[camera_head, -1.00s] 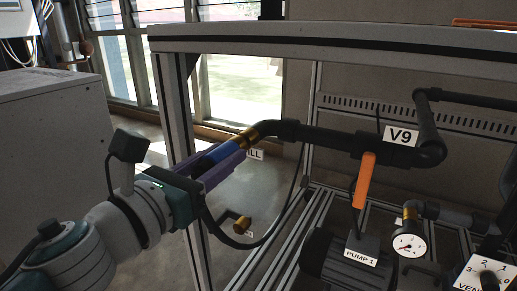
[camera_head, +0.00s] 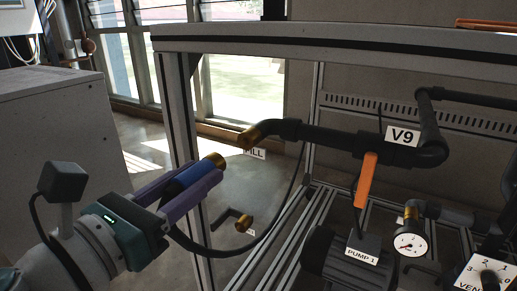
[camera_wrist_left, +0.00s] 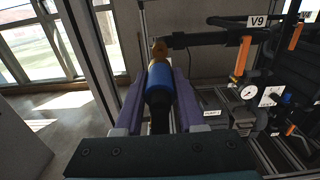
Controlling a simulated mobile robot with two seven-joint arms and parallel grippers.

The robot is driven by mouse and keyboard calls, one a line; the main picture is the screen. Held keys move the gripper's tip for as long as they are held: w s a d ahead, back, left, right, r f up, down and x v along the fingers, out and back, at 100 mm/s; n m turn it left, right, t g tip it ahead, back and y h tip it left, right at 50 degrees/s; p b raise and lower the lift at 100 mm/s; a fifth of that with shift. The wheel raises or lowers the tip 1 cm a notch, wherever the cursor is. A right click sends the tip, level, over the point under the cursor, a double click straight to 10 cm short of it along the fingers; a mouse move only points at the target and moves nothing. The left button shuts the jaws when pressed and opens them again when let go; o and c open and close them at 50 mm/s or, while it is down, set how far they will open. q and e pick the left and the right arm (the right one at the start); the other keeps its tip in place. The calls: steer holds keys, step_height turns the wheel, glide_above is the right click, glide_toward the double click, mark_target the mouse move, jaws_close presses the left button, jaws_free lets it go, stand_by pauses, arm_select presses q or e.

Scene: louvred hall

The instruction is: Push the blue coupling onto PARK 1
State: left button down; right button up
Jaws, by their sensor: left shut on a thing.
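My left gripper (camera_head: 202,171) is shut on the blue coupling (camera_head: 190,178), its purple fingers on either side. The coupling's brass end (camera_head: 217,160) points up and right in the head view. A black hose trails from its rear. The coupling (camera_wrist_left: 158,78) also shows between the fingers in the left wrist view. A brass-ended pipe stub (camera_head: 250,137) beside the FILL label (camera_head: 255,153) stands apart from the coupling. A lower brass-ended elbow (camera_head: 244,223) has a small label I cannot read; no PARK 1 lettering is legible. My right gripper is not in view.
The frame's upright post (camera_head: 178,110) and top beam (camera_head: 330,48) are close by. Valve V9 (camera_head: 385,150) has an orange handle (camera_head: 366,180). PUMP 1 (camera_head: 322,255) and a gauge (camera_head: 409,243) stand at right. A grey cabinet (camera_head: 60,150) is at left.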

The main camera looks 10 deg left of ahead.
arm_select(q)
steer(key=a+f+b, duration=0.2)
steer(key=f+b, duration=1)
steer(key=a+f+b, duration=0.2)
steer(key=f+b, duration=0.9)
steer(key=f, duration=0.1)
steer(key=b+x, duration=0.2)
steer(key=x, duration=0.6)
steer(key=shift+w, duration=0.25)
steer(key=shift+s, duration=0.15)
steer(key=shift+b+x, duration=0.8)
steer(key=shift+x, duration=0.65)
